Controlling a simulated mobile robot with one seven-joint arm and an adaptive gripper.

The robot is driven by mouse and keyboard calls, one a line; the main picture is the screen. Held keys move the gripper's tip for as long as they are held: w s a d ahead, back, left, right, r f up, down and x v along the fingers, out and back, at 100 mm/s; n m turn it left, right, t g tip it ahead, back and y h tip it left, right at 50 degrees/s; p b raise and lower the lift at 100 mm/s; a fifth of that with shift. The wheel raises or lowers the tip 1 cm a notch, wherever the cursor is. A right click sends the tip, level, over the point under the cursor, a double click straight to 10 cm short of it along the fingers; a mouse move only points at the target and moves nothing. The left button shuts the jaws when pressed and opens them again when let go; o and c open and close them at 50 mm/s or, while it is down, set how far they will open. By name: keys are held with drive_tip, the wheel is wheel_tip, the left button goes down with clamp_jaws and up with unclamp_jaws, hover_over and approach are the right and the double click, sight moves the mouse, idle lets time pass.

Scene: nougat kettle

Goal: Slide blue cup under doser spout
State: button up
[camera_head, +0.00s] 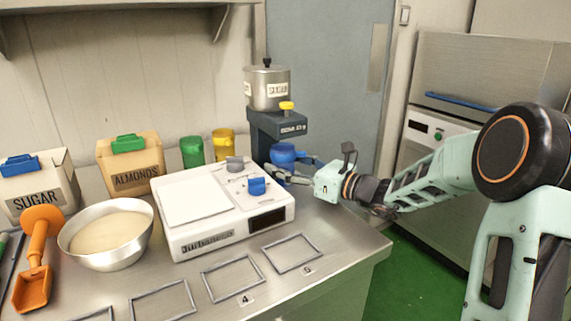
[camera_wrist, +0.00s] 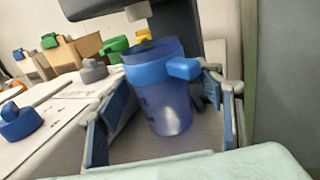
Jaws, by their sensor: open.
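The blue cup (camera_wrist: 163,95) stands upright between the two open fingers of my gripper (camera_wrist: 165,125) in the wrist view. Its handle-like tab points right, near the right finger. I see a gap on the left side; contact on the right is unclear. The doser (camera_head: 277,125) is a dark stand with a metal sugar pot on top. Its pale spout (camera_wrist: 138,11) hangs just above and slightly left of the cup's rim in the wrist view. In the head view the cup (camera_head: 284,154) sits at the doser's foot, with my gripper (camera_head: 293,173) reaching it from the right.
A white scale (camera_head: 215,234) with a blue knob stands close left of my gripper. Green (camera_head: 192,153) and yellow (camera_head: 223,145) cups stand behind it. A bowl (camera_head: 83,261), an orange scoop and labelled boxes are farther left. The table's right edge lies below my arm.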

drive_tip(key=v, duration=1.2)
